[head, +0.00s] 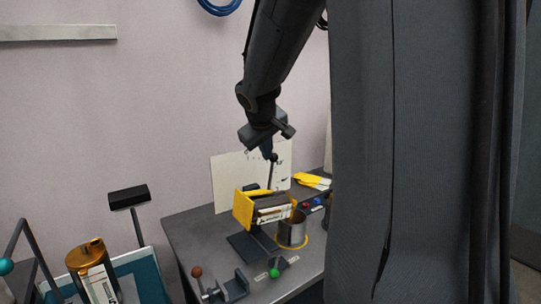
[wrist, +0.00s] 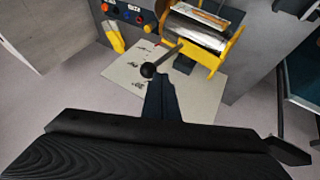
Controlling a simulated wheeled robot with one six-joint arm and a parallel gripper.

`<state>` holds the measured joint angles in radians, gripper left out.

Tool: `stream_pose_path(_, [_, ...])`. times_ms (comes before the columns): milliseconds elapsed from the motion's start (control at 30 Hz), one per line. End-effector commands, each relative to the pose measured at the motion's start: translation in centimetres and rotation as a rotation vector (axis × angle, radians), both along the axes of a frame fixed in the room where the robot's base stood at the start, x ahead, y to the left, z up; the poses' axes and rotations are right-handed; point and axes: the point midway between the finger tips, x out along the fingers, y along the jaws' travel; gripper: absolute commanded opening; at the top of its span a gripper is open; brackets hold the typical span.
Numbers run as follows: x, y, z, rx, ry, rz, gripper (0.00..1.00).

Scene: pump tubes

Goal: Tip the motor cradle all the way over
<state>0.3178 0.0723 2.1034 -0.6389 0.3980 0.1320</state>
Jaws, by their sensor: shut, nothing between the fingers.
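The motor cradle (head: 243,208) has yellow end plates and stands on the grey bench with a labelled motor (head: 272,212) in it. It also shows at the top of the wrist view (wrist: 203,54), where the motor (wrist: 196,32) looks metallic. A dark lever (head: 270,176) rises from the cradle and ends in a black ball knob (wrist: 148,70). My gripper (head: 268,152) is above the cradle at the knob. In the wrist view my gripper (wrist: 158,82) is shut, its tips close beside the knob. Whether they touch I cannot tell.
A metal cup (head: 292,231) with a yellow ring at its base stands right of the cradle. Yellow gloves (head: 312,181) and a knob panel (head: 318,203) lie behind. A white board (head: 226,183) stands at the back.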

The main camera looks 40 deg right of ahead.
Motion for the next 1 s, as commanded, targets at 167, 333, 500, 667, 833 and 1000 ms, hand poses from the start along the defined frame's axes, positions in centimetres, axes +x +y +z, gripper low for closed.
stream_pose_path(167, [-1.1,2.3,2.0,-0.001,-0.005,0.001,0.00])
stream_pose_path(333, [-2.9,2.7,5.2,0.000,-0.005,0.000,0.00])
stream_pose_path(500, [-4.3,2.9,7.5,0.000,-0.002,-0.002,0.00])
stream_pose_path(667, [-5.0,3.0,8.7,0.001,0.001,-0.002,0.00])
stream_pose_path(833, [-5.2,3.1,9.0,0.002,0.002,-0.002,0.00])
stream_pose_path(1000, [-5.3,4.0,7.6,0.023,0.017,0.005,0.00])
